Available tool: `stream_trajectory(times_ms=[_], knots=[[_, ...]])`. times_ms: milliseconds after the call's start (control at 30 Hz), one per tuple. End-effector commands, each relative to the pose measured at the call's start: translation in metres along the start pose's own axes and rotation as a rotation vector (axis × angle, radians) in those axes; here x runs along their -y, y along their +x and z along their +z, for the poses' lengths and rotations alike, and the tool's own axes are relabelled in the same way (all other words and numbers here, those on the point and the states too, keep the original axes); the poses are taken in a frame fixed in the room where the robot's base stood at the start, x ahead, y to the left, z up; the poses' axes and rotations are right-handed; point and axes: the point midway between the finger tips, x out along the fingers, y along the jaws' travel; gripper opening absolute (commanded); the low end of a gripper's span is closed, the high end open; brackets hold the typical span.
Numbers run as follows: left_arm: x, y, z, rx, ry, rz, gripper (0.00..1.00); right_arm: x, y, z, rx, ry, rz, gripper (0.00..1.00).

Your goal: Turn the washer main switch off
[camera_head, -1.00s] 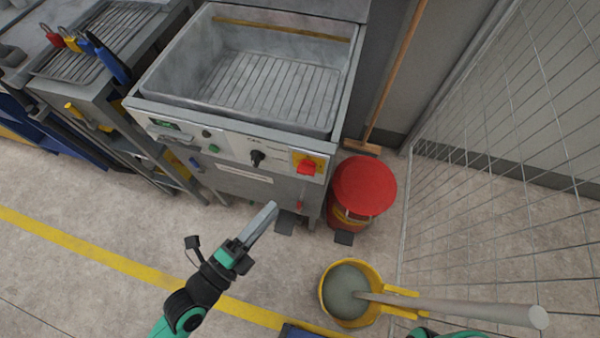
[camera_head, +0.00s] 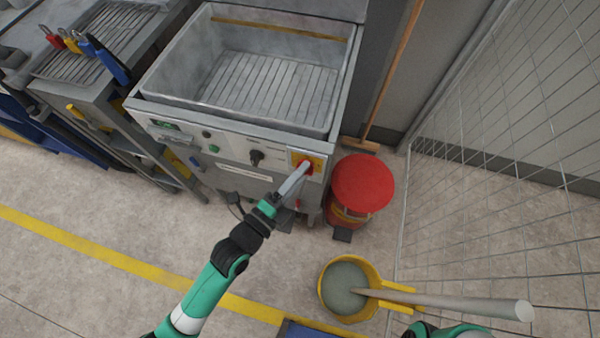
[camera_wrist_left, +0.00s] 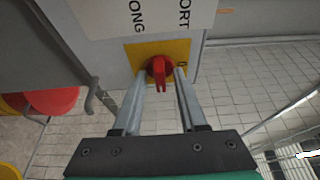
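The washer (camera_head: 240,140) is a grey metal cabinet with an open basin on top. Its main switch (camera_wrist_left: 159,72) is a red rotary knob on a yellow plate (camera_wrist_left: 143,52); in the head view the switch (camera_head: 305,166) sits at the right end of the front panel. My left gripper (camera_wrist_left: 158,75) is open, with one finger on each side of the red knob. Whether the fingers touch the knob I cannot tell. In the head view the left gripper (camera_head: 303,172) partly covers the switch. My right gripper is not in view; only a bit of green arm shows at the bottom.
A red-lidded bin (camera_head: 362,183) stands right of the washer. A yellow bucket (camera_head: 338,312) with a long pale handle is on the floor in front. A wire mesh fence (camera_head: 510,170) closes the right side. A broom (camera_head: 395,70) leans behind the bin.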

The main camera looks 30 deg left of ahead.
Motion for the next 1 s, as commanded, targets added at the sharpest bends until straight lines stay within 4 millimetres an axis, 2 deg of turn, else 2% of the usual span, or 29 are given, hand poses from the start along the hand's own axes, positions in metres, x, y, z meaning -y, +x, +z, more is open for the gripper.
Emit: stream_trajectory(times_ms=[33,200,667,1000], knots=[[0.000,0.000,0.000,0.000,0.000,0.000,0.30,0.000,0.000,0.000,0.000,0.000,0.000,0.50],[0.000,0.000,0.000,0.000,0.000,0.000,0.00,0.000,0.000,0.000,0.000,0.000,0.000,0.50],[-0.001,0.000,0.000,0.000,-0.015,-0.007,0.00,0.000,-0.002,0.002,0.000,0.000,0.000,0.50],[-0.004,0.000,0.000,0.001,-0.166,-0.070,0.00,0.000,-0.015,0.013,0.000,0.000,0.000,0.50]])
